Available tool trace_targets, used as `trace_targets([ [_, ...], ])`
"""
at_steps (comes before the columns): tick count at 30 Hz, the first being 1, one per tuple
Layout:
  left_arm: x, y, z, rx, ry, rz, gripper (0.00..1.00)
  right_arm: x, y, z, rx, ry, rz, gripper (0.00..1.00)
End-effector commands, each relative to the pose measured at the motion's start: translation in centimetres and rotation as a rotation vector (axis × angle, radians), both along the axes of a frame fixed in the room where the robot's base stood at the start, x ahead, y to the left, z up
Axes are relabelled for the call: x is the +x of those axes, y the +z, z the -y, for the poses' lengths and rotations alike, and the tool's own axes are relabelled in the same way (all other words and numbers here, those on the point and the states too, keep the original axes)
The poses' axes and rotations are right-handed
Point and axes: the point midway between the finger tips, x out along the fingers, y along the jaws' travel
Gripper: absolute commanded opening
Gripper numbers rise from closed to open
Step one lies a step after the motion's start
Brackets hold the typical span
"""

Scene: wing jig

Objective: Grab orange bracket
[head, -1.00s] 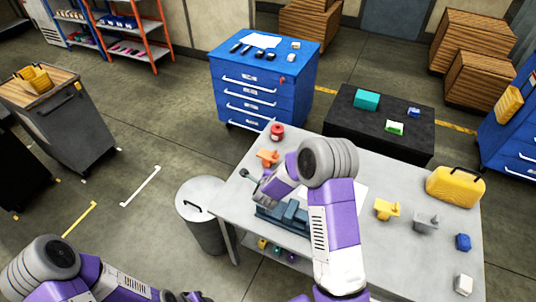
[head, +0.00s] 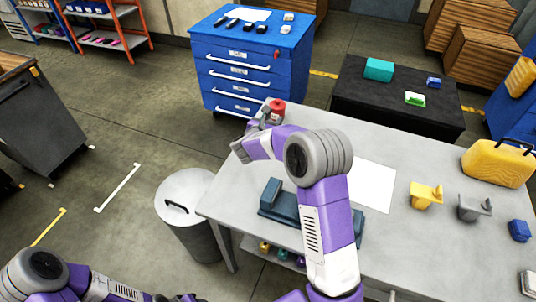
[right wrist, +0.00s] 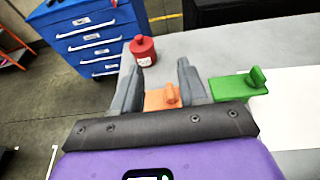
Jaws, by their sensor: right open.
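The orange bracket (right wrist: 160,98) lies on the grey table, between the two fingers of my right gripper (right wrist: 161,62) in the right wrist view. The fingers are apart and I see no grip on the bracket; the near part of it is hidden behind the gripper's dark body. In the head view my right gripper (head: 240,150) is over the table's far left edge, and the arm hides the bracket there. Only a dark bit of my left gripper (head: 185,298) shows at the bottom edge, too little to tell its state.
A red container (right wrist: 144,50) stands just beyond the bracket, and a green bracket (right wrist: 238,85) lies to its right. A blue vise-like block (head: 275,200), a yellow bracket (head: 426,195), a grey bracket (head: 474,207) and a yellow case (head: 498,163) are on the table.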

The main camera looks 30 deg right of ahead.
Motion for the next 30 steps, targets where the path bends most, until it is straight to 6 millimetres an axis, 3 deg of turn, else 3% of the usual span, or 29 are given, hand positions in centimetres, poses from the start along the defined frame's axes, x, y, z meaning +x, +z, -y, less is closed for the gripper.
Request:
trace_targets([
  [1,0.0,-2.9,0.0,0.000,0.000,-0.001,0.43,0.0,-2.8,0.0,-0.001,0.000,0.001,0.43],
  [3,-0.1,-4.8,0.0,0.000,0.000,-0.001,0.43,0.0,-4.7,0.0,-0.001,0.000,0.001,0.43],
  [9,-0.1,-8.5,0.0,0.000,0.000,-0.001,0.43,0.0,-8.5,0.0,-0.001,0.001,0.001,0.43],
  [17,-0.1,-9.7,0.0,0.000,0.000,-0.001,0.43,0.3,-9.8,0.5,-0.002,-0.001,0.001,0.43],
  [30,-0.1,-10.3,0.0,0.000,0.000,0.000,0.43,3.7,-10.7,4.7,-0.001,-0.002,0.000,0.43],
])
